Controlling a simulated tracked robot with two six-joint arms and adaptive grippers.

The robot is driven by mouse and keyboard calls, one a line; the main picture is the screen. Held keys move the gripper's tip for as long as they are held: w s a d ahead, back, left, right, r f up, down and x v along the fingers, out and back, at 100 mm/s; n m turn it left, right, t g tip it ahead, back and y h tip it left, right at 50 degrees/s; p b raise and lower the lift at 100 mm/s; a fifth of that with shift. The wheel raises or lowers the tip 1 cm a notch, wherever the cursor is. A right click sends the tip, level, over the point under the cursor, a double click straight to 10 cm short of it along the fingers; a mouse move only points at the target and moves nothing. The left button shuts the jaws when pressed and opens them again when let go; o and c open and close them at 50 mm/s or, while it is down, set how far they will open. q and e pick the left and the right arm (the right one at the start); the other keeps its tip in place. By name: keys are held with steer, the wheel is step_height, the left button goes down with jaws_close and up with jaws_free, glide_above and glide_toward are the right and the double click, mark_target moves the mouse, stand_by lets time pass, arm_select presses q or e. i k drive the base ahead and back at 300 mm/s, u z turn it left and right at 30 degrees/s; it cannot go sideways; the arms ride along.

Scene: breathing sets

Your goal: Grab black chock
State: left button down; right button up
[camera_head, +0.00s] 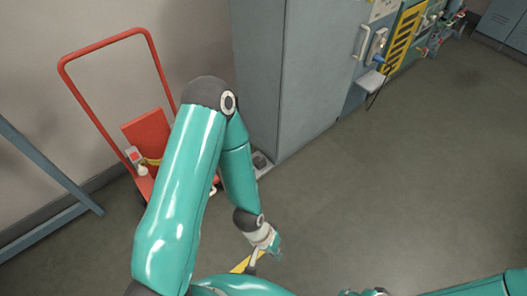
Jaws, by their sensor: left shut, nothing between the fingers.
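A small dark block (260,160) sits low at the foot of the tall grey cabinet, just right of my left arm. It may be the black chock, but it is too small to be sure. My left gripper (268,246) hangs over the floor at the lower middle, shut and empty. It is well below the dark block in the picture and apart from it. My right arm enters at the lower right. Its end is mostly cut off by the bottom edge, so the state of its gripper cannot be made out.
A red hand truck (107,113) stands by the wall at the left, partly behind my left arm. A blue-grey metal frame (50,165) is at the far left. The grey cabinet (308,75) rises behind my left arm. The floor (400,190) at the right is clear.

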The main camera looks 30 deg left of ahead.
mark_target(259, 162)
steer(key=u, duration=0.5)
steer(key=i, duration=1.2)
steer(key=u, duration=0.95)
steer(key=i, duration=0.35)
steer(key=u, duration=0.25)
steer(key=k, duration=0.9)
steer(key=u, duration=0.15)
steer(key=i, duration=0.95)
steer(key=z, duration=0.05)
